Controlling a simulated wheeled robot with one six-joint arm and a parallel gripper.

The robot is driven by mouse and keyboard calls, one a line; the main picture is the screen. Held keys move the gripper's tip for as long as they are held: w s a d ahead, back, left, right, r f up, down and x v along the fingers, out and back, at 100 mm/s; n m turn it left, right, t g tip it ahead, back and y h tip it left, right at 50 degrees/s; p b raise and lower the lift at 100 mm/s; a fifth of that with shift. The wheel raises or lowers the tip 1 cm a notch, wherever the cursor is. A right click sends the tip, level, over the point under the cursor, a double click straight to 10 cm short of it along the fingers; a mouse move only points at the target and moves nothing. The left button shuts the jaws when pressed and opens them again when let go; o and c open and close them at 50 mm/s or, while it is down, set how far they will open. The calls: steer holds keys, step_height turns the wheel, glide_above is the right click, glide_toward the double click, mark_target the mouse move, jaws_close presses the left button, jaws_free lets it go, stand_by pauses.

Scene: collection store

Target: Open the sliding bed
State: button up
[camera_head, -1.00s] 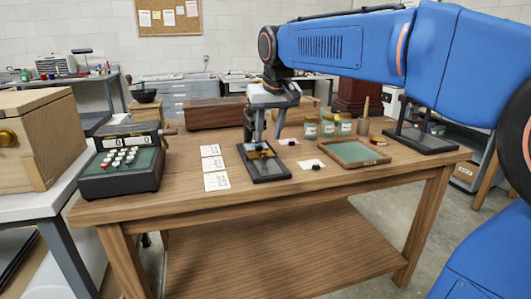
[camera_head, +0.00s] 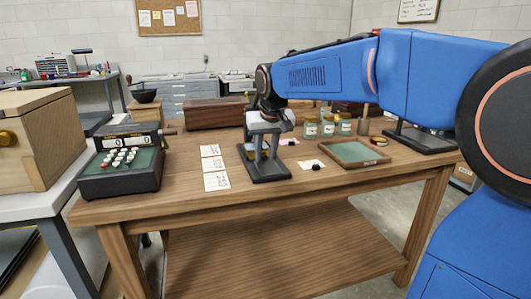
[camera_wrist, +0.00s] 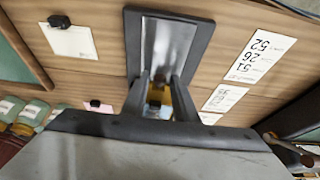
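The small device with the sliding bed, a dark frame (camera_head: 270,177) around a pale metal plate, lies on the wooden table. In the wrist view its metal plate (camera_wrist: 172,45) points away from my gripper inside the dark frame. My gripper (camera_head: 263,154) is low over the device and hides much of it in the head view. In the wrist view the two fingers of my gripper (camera_wrist: 158,85) stand apart, with a brass-yellow part (camera_wrist: 163,104) of the device showing between them. I cannot tell whether a finger touches it.
Printed cards (camera_head: 216,181) lie left of the device. A keyed register (camera_head: 120,165) stands at the table's left.

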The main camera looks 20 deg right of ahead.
jaws_close()
steer(key=s, duration=1.2)
steer(key=shift+o, duration=1.9)
jaws_free()
steer(key=shift+r, duration=0.15)
steer(key=v, duration=1.7)
